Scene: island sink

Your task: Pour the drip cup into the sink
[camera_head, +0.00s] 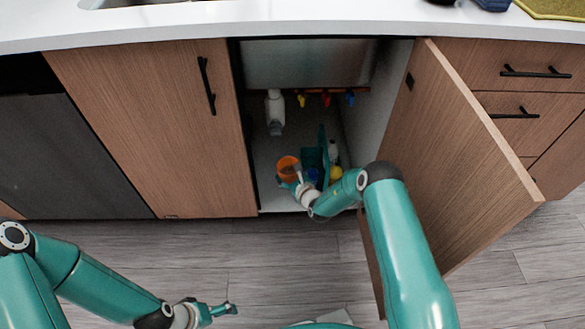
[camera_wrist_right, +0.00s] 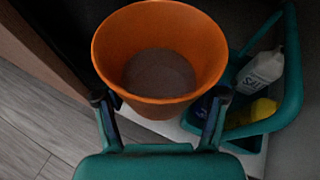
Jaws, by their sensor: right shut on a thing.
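The orange drip cup (camera_head: 287,167) is inside the open cabinet under the sink, near its front left. In the right wrist view the cup (camera_wrist_right: 160,50) is upright, with a murky brownish content low inside. My right gripper (camera_head: 293,184) reaches into the cabinet and is shut on the cup, one finger on each side of it. Whether the cup touches the cabinet floor I cannot tell. The sink (camera_head: 150,2) shows only as a sliver of rim at the top left of the counter. My left gripper (camera_head: 224,310) is low over the floor, away from the cabinet; its finger gap is unclear.
A teal caddy (camera_wrist_right: 285,90) with a white bottle (camera_wrist_right: 262,68) and a yellow item (camera_wrist_right: 250,112) stands right of the cup. A white drain pipe (camera_head: 274,110) and colored valves (camera_head: 326,99) hang above. The open door (camera_head: 450,150) stands right; the counter edge (camera_head: 300,28) overhangs.

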